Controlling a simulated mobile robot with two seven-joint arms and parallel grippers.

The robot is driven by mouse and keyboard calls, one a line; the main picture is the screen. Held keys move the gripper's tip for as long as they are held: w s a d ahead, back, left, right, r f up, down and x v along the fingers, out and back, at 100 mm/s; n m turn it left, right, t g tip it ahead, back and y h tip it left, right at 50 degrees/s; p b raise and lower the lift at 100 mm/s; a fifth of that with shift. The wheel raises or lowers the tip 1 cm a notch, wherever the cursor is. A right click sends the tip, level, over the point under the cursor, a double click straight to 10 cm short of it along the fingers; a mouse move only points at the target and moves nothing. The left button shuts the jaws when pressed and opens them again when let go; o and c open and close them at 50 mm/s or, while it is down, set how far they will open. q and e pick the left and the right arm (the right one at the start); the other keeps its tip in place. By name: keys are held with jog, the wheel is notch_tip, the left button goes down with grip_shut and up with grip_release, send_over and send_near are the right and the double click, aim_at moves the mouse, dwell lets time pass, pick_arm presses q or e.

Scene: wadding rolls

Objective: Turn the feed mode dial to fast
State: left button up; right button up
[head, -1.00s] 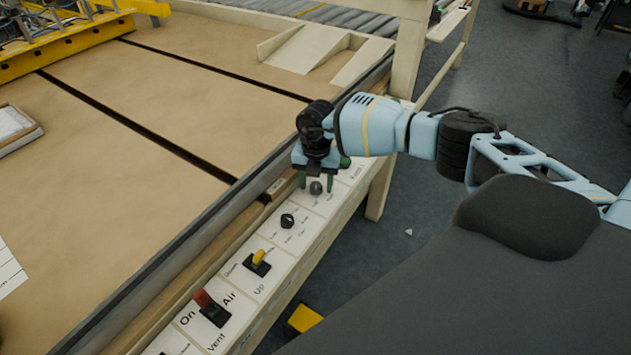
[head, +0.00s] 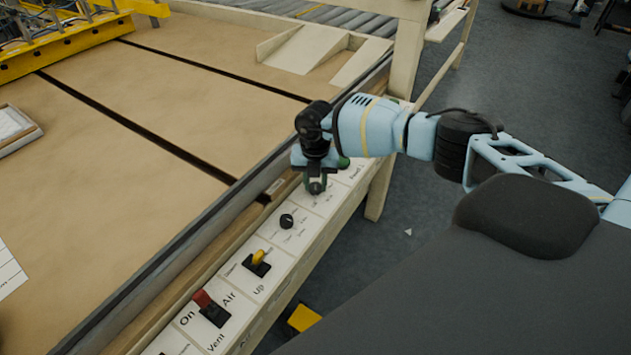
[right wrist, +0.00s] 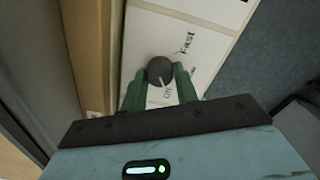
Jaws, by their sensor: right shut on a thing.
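The feed mode dial is a small dark round knob on the white label strip; it shows in the head view (head: 316,188) and in the right wrist view (right wrist: 160,69). My right gripper (right wrist: 158,82) is shut on this dial, one green finger on each side. It also shows in the head view (head: 316,184), reaching down from above. In the right wrist view the word Fast is printed up and right of the dial, and Off below it. A pale pointer line on the dial points down towards Off. My left gripper is not in view.
Along the same strip are another black dial (head: 287,220), a yellow-tipped lever (head: 258,261) and a red-tipped lever (head: 209,306). The wide brown table (head: 150,200) lies to the left, behind a raised rail. Open floor lies to the right.

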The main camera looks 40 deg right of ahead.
jog(key=shift+n, duration=1.2)
jog(key=n, duration=0.2)
jog(key=shift+n, duration=0.4)
jog(key=n, duration=0.5)
jog(key=n+b, duration=0.1)
jog(key=n, duration=0.5)
jog(key=shift+n, duration=0.3)
jog(key=n, duration=0.3)
jog(key=shift+b, duration=0.35)
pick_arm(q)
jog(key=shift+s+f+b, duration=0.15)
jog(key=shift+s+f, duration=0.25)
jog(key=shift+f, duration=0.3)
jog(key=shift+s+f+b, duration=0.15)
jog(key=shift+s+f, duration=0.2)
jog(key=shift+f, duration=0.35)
pick_arm(e)
jog(key=shift+n, duration=1.6)
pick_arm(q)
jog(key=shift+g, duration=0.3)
pick_arm(e)
jog(key=shift+r, duration=0.1)
